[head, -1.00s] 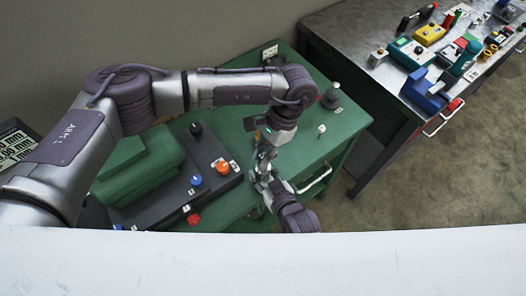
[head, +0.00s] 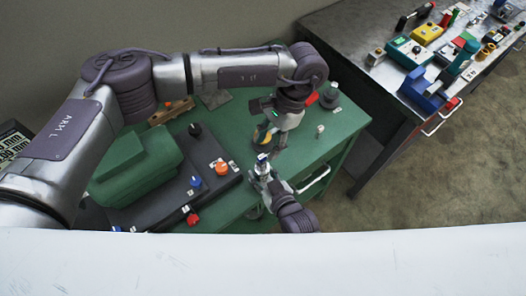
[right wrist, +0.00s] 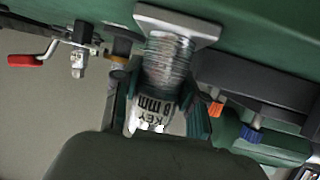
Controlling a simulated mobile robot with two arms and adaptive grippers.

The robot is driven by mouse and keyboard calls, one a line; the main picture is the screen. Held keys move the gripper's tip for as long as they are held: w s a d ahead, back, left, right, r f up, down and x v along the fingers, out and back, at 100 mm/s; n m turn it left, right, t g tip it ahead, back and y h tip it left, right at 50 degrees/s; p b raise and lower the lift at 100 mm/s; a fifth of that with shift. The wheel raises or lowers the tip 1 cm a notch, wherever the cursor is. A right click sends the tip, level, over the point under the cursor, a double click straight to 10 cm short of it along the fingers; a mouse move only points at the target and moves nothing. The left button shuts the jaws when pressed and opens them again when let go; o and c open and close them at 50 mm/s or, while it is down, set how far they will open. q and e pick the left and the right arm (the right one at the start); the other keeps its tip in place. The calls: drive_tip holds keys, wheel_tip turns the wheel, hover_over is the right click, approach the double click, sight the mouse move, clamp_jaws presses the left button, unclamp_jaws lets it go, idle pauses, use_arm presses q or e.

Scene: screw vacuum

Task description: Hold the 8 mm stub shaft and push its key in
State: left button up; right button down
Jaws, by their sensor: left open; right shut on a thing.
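My right gripper (head: 263,172) is shut on a small, upright metallic piece (head: 262,162), apparently the stub shaft, above the green bench's front part.
A dark panel with a black knob (head: 195,129), blue knob (head: 195,182) and orange knob (head: 221,168) lies left of the grippers. A grey weight-like object (head: 330,97) stands at the back right. A steel table (head: 345,45) holds tools.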

use_arm(q)
drive_tip(key=v, duration=0.7)
use_arm(e)
drive_tip(key=c, duration=0.6)
unclamp_jaws()
drive_tip(key=shift+o, duration=0.2)
